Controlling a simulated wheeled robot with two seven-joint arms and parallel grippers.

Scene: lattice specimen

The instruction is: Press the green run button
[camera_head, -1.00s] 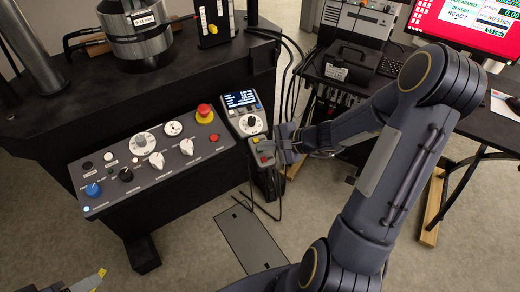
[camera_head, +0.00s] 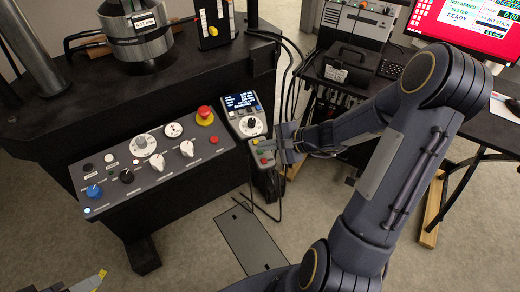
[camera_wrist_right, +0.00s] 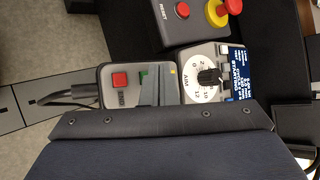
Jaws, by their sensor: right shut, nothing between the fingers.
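A small grey control box (camera_head: 255,162) with a red button (camera_wrist_right: 120,79) and a green button (camera_wrist_right: 143,76) stands beside the dial unit. The red button is clear in the right wrist view, while the green one is partly hidden behind my finger. My right gripper (camera_wrist_right: 155,88) is shut and empty, its tip right at the green button; I cannot tell whether it touches. In the head view my right gripper (camera_head: 279,146) reaches the box from the right. My left gripper (camera_head: 88,283) shows only partly at the bottom left.
The dial unit (camera_head: 247,118) has a lit display reading "STARTING" in the wrist view. A sloped panel (camera_head: 150,165) with knobs and a red emergency stop (camera_head: 205,115) stands to the left. A black case (camera_head: 350,65) and a red-screened monitor (camera_head: 465,25) lie behind my arm.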

